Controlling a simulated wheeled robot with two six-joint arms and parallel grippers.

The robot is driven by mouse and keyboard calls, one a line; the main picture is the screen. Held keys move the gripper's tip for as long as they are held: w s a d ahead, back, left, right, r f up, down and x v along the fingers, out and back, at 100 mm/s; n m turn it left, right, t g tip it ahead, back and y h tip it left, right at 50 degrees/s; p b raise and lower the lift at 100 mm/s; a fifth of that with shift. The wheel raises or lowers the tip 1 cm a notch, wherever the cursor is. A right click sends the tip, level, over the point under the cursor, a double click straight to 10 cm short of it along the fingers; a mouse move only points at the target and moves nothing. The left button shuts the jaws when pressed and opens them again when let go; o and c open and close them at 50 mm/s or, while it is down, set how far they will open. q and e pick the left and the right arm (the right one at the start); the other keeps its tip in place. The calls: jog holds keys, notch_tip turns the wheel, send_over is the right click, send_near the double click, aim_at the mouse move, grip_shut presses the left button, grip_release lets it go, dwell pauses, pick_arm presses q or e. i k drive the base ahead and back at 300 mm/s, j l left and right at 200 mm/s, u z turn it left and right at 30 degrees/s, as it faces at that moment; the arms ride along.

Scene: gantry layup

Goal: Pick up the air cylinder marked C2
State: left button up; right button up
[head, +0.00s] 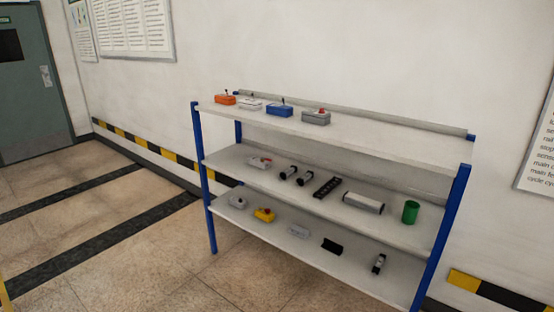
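A shelf rack with blue posts and white shelves (400,139) stands against the wall. On its middle shelf, two small dark cylinders with light ends, a left one (288,172) and a right one (304,178), lie side by side and look like air cylinders. A similar black and silver piece (379,263) is at the right of the bottom shelf. Any marking such as C2 is too small to read, so I cannot tell which is C2. Neither of my grippers is in view.
The middle shelf also holds a black slotted strip (327,187), a silver block (363,203) and a green cup (411,212). Coloured boxes, one of them orange (225,100), stand on the top shelf. The tiled floor (130,235) left of the rack is clear.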

aim_at(309, 174)
jog(key=i+j+u, duration=0.35)
jog(key=i, duration=0.6)
jog(key=i+j+u, duration=0.15)
jog(key=i+u, duration=0.25)
jog(key=i, duration=0.55)
